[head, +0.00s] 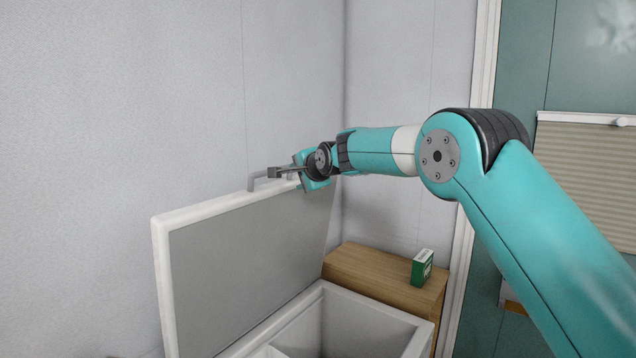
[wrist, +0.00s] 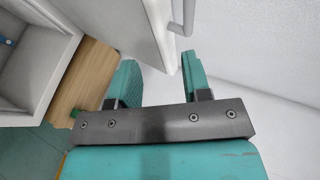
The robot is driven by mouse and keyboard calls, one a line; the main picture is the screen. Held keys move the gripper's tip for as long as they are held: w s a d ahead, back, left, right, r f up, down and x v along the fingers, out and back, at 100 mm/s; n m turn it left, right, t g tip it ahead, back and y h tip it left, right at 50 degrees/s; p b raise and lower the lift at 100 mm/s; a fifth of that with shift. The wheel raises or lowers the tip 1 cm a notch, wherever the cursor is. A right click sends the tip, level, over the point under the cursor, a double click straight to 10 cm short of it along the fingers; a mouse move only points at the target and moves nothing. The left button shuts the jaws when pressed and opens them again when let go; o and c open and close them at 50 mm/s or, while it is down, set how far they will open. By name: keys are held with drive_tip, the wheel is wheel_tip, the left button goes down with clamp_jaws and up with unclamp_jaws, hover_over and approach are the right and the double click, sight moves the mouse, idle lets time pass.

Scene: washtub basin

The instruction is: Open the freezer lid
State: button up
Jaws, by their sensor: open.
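The freezer lid (head: 245,255) stands raised and steeply tilted above the freezer body (head: 375,308), with its grey inner face and white rim showing. A grey bar handle (head: 264,178) rises at the lid's top edge. It also shows in the wrist view (wrist: 184,18), at the top. My gripper (head: 283,172) is at the top edge of the lid, beside the handle. In the wrist view my gripper (wrist: 162,78) has its fingers apart, with the lid's white corner (wrist: 158,45) reaching toward the gap between them. Whether a finger touches the lid cannot be told.
A wooden cabinet (head: 375,272) stands behind the freezer with a green and white box (head: 422,268) on it. A grey wall (head: 130,100) rises close behind the lid. The freezer's interior is open and visible. A teal door (head: 590,75) is at the right.

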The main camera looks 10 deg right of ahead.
drive_tip(key=b+v, duration=0.4)
drive_tip(key=v, duration=0.6)
